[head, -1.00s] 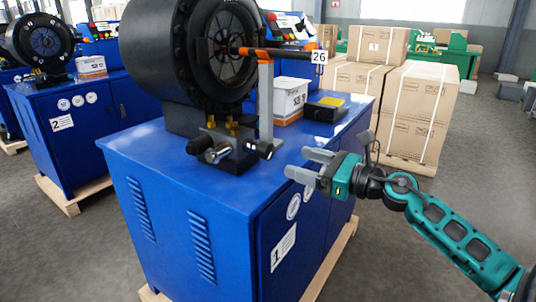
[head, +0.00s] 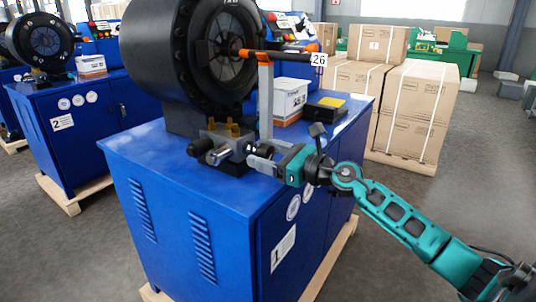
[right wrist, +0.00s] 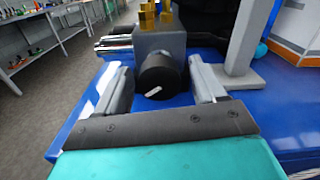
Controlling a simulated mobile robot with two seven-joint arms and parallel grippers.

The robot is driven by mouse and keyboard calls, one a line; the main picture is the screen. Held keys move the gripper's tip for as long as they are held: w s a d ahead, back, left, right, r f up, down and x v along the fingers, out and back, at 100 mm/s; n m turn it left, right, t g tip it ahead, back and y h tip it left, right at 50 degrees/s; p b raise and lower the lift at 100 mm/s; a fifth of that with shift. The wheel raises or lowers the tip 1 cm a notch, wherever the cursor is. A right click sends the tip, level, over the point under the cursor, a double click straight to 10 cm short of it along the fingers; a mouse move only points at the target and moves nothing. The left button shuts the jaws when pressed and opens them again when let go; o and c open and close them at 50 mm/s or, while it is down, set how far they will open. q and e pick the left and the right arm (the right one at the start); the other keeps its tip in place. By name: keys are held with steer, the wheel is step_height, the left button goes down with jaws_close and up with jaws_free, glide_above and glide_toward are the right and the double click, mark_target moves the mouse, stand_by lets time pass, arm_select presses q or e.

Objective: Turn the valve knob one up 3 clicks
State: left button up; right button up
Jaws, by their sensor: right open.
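The valve block (head: 228,148) is a grey block with brass fittings on top of the blue cabinet marked 1. In the right wrist view the valve knob (right wrist: 157,72) is a round black knob with a short, slightly slanted white mark on its face. My right gripper (head: 262,158) is open at the right side of the block, with its fingers covering most of the knob in the head view. In the right wrist view the fingers of my right gripper (right wrist: 157,64) stand either side of the knob, with a gap on each side. My left gripper is not in view.
A large black crimper head (head: 195,65) stands behind the block. A grey upright post (head: 265,100) carries an orange and black bar tagged 26. Cartons (head: 410,105) stand beyond.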

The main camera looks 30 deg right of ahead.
steer(key=shift+c, duration=0.5)
steer(key=c, duration=0.9)
steer(key=shift+c, duration=0.2)
